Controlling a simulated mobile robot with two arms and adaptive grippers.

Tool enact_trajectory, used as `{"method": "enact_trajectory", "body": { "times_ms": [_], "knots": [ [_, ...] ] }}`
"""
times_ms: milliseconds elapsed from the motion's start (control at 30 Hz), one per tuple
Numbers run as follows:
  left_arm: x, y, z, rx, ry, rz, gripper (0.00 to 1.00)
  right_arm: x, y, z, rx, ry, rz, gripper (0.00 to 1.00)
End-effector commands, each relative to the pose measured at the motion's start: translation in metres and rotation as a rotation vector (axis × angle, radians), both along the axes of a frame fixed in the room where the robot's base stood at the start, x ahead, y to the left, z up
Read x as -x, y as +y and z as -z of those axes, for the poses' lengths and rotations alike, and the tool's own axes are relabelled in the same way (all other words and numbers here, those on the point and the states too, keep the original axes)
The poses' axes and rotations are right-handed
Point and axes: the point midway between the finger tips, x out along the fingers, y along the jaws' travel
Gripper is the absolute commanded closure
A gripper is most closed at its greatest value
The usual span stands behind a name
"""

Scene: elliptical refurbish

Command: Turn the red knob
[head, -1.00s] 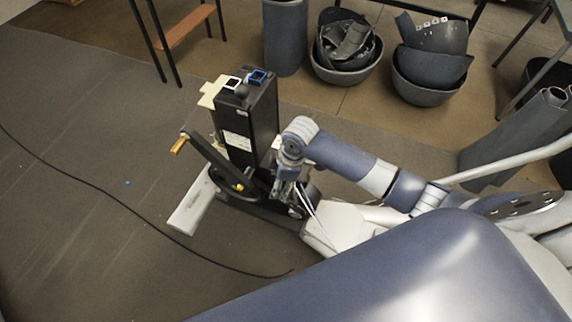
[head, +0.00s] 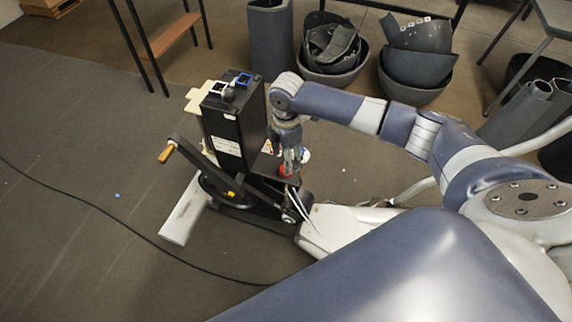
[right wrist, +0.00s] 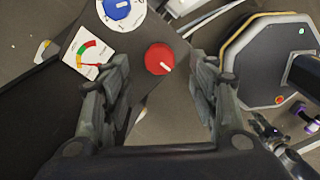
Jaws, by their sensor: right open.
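The red knob (right wrist: 159,59) is a round red disc with a pale pointer, on a dark panel in the right wrist view. In the head view a bit of it (head: 306,156) shows beside my right gripper (head: 291,163), which hides most of it. In the right wrist view my right gripper (right wrist: 162,78) is open, its two fingers on either side of the knob in the picture and apart from it. Whether they reach down to its height I cannot tell.
A blue knob (right wrist: 122,9) and a gauge (right wrist: 90,50) sit beside the red knob. The panel belongs to a black upright machine (head: 228,130) with a crank handle (head: 166,153). Bowls of dark scrap (head: 415,95) stand behind.

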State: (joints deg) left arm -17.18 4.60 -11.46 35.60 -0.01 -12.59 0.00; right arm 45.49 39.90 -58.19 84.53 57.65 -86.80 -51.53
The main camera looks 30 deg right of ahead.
Motion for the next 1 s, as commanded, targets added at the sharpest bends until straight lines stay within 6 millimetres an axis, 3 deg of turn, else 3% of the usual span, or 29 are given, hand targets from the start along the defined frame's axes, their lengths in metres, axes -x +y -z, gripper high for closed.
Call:
{"method": "enact_trajectory", "body": {
  "times_ms": [100, 300, 633, 667, 800, 867, 1000],
  "knots": [
    [0.000, 0.000, 0.000, 0.000, 0.000, 0.000, 0.72, 0.001, 0.000, 0.022, 0.000, 0.002, 0.001, 0.46],
    [0.000, 0.000, 0.001, 0.000, 0.000, 0.000, 0.72, 0.000, 0.000, 0.042, 0.001, 0.000, 0.001, 0.46],
    [0.000, 0.000, 0.001, 0.000, 0.001, 0.000, 0.72, 0.000, 0.000, 0.046, 0.000, -0.002, 0.000, 0.46],
    [0.000, 0.000, 0.001, 0.000, 0.001, 0.000, 0.72, 0.000, 0.000, 0.046, 0.000, -0.002, 0.000, 0.48],
    [0.000, 0.000, 0.001, 0.000, 0.001, 0.000, 0.72, 0.000, 0.000, 0.046, 0.000, -0.002, 0.000, 0.80],
    [0.000, 0.000, 0.001, 0.000, 0.001, 0.000, 0.72, 0.000, 0.000, 0.046, 0.000, -0.001, 0.000, 0.91],
    [0.000, 0.000, 0.001, 0.000, 0.001, 0.000, 0.72, 0.000, 0.000, 0.046, 0.000, -0.001, 0.001, 0.91]
  ]
}}
